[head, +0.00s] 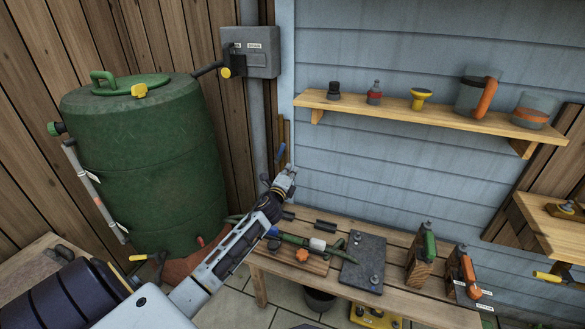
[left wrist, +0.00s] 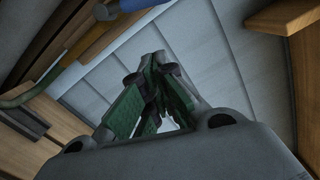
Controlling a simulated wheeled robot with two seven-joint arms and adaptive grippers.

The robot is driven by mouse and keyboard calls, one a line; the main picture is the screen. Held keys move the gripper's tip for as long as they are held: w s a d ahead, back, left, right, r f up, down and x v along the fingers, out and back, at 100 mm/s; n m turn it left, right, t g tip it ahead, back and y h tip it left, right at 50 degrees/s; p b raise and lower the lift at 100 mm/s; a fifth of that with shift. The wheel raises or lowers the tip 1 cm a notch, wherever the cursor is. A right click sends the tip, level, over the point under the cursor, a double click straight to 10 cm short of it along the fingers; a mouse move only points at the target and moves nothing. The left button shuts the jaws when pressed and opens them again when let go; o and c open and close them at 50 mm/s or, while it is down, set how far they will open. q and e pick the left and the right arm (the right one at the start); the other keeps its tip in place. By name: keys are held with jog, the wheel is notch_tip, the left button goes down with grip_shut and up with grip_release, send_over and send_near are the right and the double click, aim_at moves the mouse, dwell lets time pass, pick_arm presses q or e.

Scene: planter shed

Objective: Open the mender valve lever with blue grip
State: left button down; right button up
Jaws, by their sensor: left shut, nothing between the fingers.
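A green hose assembly with a white collar (head: 317,244) lies on a wooden board on the bench. A small blue piece (head: 273,231) shows at its left end, partly beside my left arm. My left gripper (head: 288,172) is shut and empty, raised above the back left of the bench near the wall. My right gripper is out of view.
A green water barrel (head: 145,150) stands at the left, with a grey switch box (head: 250,55) beside it. A shelf (head: 430,115) with several small items runs along the blue wall. A dark plate (head: 363,265) and two tools on wooden blocks stand on the bench.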

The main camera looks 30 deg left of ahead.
pick_arm(q)
jog(key=shift+p+v, duration=0.3)
jog(key=shift+v, duration=2.05)
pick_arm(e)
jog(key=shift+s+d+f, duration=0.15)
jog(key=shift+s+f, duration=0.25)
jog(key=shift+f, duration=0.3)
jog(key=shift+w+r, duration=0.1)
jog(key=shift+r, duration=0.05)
